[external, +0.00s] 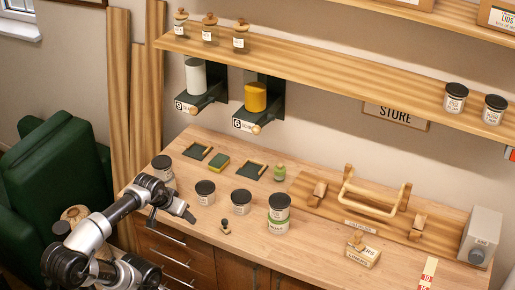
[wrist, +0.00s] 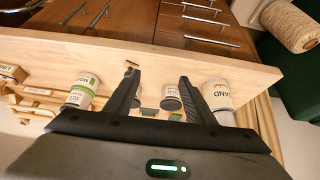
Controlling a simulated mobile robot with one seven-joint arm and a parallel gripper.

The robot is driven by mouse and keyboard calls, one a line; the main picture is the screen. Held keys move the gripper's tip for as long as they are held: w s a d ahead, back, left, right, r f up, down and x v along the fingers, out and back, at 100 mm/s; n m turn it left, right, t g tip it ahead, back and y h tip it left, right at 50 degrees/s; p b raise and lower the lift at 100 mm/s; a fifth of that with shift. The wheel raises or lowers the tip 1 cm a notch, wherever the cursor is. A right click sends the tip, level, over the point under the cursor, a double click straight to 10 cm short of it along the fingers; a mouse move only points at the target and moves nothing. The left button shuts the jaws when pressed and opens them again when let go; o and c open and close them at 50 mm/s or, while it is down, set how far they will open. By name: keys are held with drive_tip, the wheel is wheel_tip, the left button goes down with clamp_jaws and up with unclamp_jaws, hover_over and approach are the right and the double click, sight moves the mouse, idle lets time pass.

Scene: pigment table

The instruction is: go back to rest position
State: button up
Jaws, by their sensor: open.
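My gripper (external: 171,213) is at the front left edge of the wooden table (external: 330,248), beside a dark-lidded jar (external: 162,168). In the wrist view my gripper (wrist: 158,80) shows two black fingers spread apart with nothing held between them. The table edge and the drawers (wrist: 190,28) appear beyond the fingertips in that view. My arm reaches in from the lower left of the external view and hides part of the table's left end.
Two dark-lidded jars (external: 205,193) (external: 241,202), a stacked pair of jars (external: 279,213), a small stamp (external: 225,227) and a box (external: 361,254) stand on the table. A wooden rack (external: 372,197) is at the right. A shelf (external: 330,70) spans above. A green armchair (external: 55,165) stands left.

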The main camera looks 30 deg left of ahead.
wheel_tip(320, 180, up, 19)
drive_tip(key=p, duration=1.9)
drive_tip(key=shift+w, duration=0.35)
